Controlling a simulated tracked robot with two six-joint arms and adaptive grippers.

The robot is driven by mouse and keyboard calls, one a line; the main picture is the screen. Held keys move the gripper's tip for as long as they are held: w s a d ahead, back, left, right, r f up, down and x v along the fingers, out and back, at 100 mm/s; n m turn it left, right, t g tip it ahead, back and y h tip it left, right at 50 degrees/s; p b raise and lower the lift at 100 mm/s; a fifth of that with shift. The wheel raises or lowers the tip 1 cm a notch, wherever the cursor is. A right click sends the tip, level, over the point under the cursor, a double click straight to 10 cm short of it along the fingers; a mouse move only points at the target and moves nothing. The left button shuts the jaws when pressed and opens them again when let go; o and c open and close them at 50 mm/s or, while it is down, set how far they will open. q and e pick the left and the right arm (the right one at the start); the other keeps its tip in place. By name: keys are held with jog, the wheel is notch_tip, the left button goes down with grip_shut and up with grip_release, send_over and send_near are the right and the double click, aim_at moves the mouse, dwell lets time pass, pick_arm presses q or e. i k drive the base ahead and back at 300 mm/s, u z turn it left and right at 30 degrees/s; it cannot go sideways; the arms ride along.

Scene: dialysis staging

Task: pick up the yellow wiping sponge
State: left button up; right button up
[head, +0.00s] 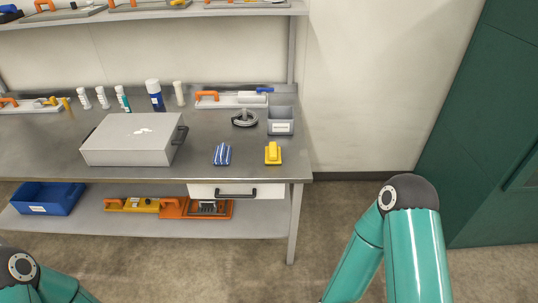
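The yellow wiping sponge (273,153) lies on the grey metal table (225,126), near its front right corner. It is a flat yellow block with a raised yellow part on top. No gripper touches it. Only links of my two arms show, at the bottom left and bottom right of the head view. Both of my grippers are out of view.
A blue and white striped item (222,154) lies left of the sponge. A grey bin (281,121) stands behind it. A grey case (134,139) and several bottles are further left. A drawer (235,191) is under the tabletop. A green door (480,140) is at right.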

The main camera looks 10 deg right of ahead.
aim_at(272, 152)
jog(key=z, duration=0.05)
jog(key=i, duration=1)
jog(key=u, duration=0.05)
